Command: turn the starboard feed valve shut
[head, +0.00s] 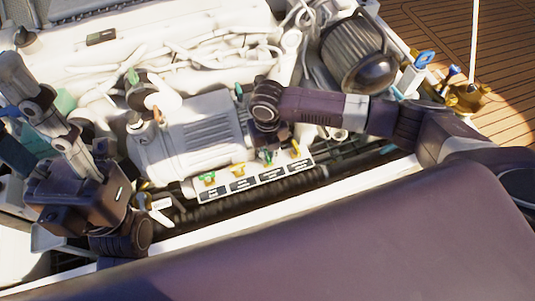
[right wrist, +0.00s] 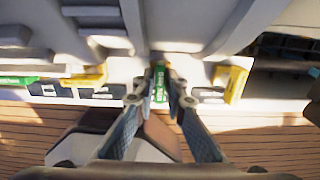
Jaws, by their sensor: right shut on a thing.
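A row of green and yellow valve handles stands above a white plate with dark labels (head: 240,185) at the front of the engine. The labels are too small to read, so I cannot tell which one names the starboard feed valve. My right gripper (head: 266,155) reaches down onto the third handle from the left, a green one. In the right wrist view, my right gripper (right wrist: 161,90) is shut on this green valve handle (right wrist: 160,83), which lies between the fingertips. My left arm is at the left; its fingers cannot be made out clearly.
A yellow handle (right wrist: 232,83) stands close on the right of the held one, and another yellow handle (right wrist: 90,77) on the left. A green handle (head: 208,178) is at the row's left end. The white engine block (head: 185,135) rises behind; a ribbed dark hose (head: 235,202) runs in front.

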